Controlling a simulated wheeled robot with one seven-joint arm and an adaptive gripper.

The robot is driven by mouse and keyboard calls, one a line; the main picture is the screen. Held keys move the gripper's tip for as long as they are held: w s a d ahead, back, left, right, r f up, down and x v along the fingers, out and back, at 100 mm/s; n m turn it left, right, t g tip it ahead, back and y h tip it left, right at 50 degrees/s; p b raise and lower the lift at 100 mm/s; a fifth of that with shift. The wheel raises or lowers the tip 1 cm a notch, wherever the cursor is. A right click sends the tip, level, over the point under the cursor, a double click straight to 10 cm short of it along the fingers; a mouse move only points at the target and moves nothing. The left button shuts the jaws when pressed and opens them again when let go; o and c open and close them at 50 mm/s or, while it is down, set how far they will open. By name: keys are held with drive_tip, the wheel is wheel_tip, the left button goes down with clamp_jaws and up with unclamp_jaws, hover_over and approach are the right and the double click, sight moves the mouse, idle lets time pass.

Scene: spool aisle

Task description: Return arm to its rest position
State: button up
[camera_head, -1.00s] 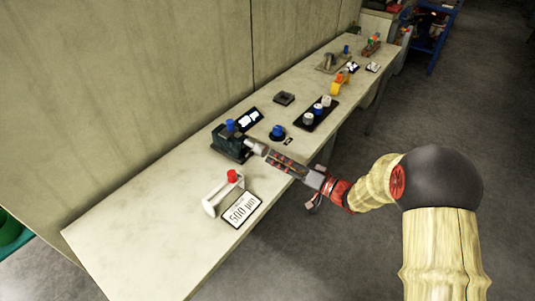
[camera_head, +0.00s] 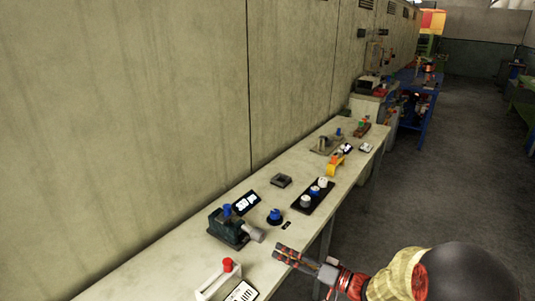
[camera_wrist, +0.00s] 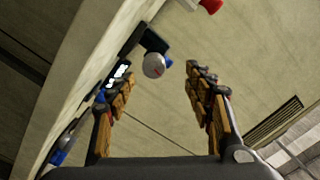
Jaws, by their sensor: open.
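My gripper (camera_head: 281,253) is in the lower middle of the head view, at the front edge of the long bench (camera_head: 150,272). Its fingers are apart with nothing between them. In the wrist view my gripper (camera_wrist: 158,95) shows two spread, worn orange-brown fingers. A dark green device (camera_head: 226,229) with a blue knob and a grey cylinder stands on the bench just left of my gripper, apart from it. In the wrist view the cylinder's round grey end (camera_wrist: 154,66) appears beyond the fingertips.
A white bracket with a red knob (camera_head: 228,265) and a label plate (camera_head: 241,292) are near. A black tray of knobs (camera_head: 313,198), a blue knob (camera_head: 275,216) and a yellow item (camera_head: 335,164) stand farther along. A wall (camera_head: 130,110) backs the bench. The floor (camera_head: 450,180) at right is clear.

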drive_tip(key=s+a+r+n+g+h+p, duration=0.1)
drive_tip(key=s+a+r+g+h, duration=0.2)
drive_tip(key=s, duration=0.4)
drive_tip(key=s+r+n+g+p, duration=0.1)
drive_tip(key=s+r+g, duration=0.25)
drive_tip(key=s, duration=0.25)
drive_tip(key=s+a+r+g+h+p, duration=0.2)
drive_tip(key=s+r, duration=0.3)
drive_tip(key=s, duration=0.2)
drive_tip(key=s+d+r+m+t+h+p, duration=0.1)
drive_tip(key=s+d+r+h, duration=0.3)
drive_tip(key=d, duration=0.4)
drive_tip(key=s+d+r+m+t+h+p, duration=0.1)
drive_tip(key=s+d+r+m+t+h, duration=0.1)
drive_tip(key=s+d+r+h, duration=0.2)
drive_tip(key=s+d+h, duration=0.1)
drive_tip(key=d, duration=0.2)
drive_tip(key=shift+s+d+t+p, duration=0.3)
drive_tip(key=shift+d+t+p, duration=0.05)
drive_tip(key=shift+d+p, duration=0.05)
